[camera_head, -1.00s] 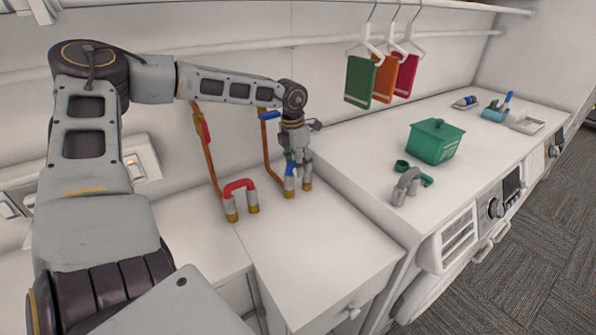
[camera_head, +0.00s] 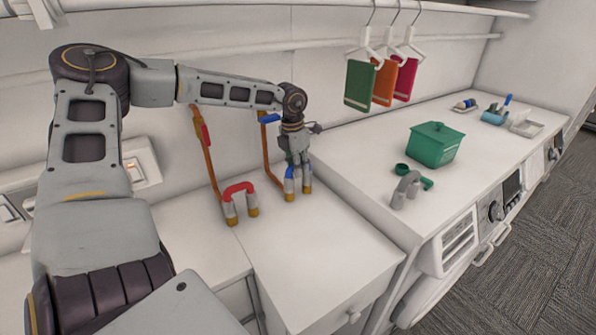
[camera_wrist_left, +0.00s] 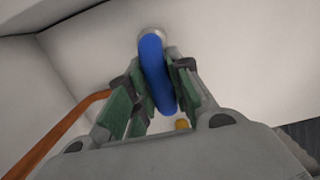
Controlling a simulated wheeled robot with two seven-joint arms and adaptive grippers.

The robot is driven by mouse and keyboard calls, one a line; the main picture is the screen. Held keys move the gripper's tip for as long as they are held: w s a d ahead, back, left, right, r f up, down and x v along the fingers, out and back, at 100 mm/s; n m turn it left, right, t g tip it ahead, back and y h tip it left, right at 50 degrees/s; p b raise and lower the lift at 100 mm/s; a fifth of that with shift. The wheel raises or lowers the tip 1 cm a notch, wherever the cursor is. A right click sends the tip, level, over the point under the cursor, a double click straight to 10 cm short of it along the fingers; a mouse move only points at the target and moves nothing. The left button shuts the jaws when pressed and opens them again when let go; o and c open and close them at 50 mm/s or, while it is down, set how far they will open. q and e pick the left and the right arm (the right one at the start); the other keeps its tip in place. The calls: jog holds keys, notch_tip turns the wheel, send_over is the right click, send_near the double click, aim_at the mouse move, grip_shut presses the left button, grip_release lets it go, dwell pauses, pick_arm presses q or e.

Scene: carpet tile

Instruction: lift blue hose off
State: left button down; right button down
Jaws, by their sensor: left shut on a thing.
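The blue hose (camera_head: 289,186) is a short arch with grey and brass ends, standing on the white cabinet top. In the left wrist view the blue hose (camera_wrist_left: 154,72) runs between the two green-padded fingers. My left gripper (camera_head: 299,168) points down over the arch and is shut on it. The gripper hides most of the hose's top in the head view. The hose's ends appear to be at the cabinet top; I cannot tell whether they are clear of it. My right gripper is not in view.
A red hose arch (camera_head: 239,187) stands just left on the same cabinet. Orange-brown pipes (camera_head: 212,165) rise along the wall behind. The cabinet's front top is clear.

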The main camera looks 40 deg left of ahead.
pick_arm(q)
jog(key=shift+r, duration=0.1)
notch_tip(320, 180, up, 8)
jog(key=shift+r+b, duration=0.2)
jog(key=shift+b, duration=0.15)
jog(key=shift+r, duration=0.7)
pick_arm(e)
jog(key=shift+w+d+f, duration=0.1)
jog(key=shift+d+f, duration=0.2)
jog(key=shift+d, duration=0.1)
pick_arm(q)
jog(key=shift+r, duration=0.25)
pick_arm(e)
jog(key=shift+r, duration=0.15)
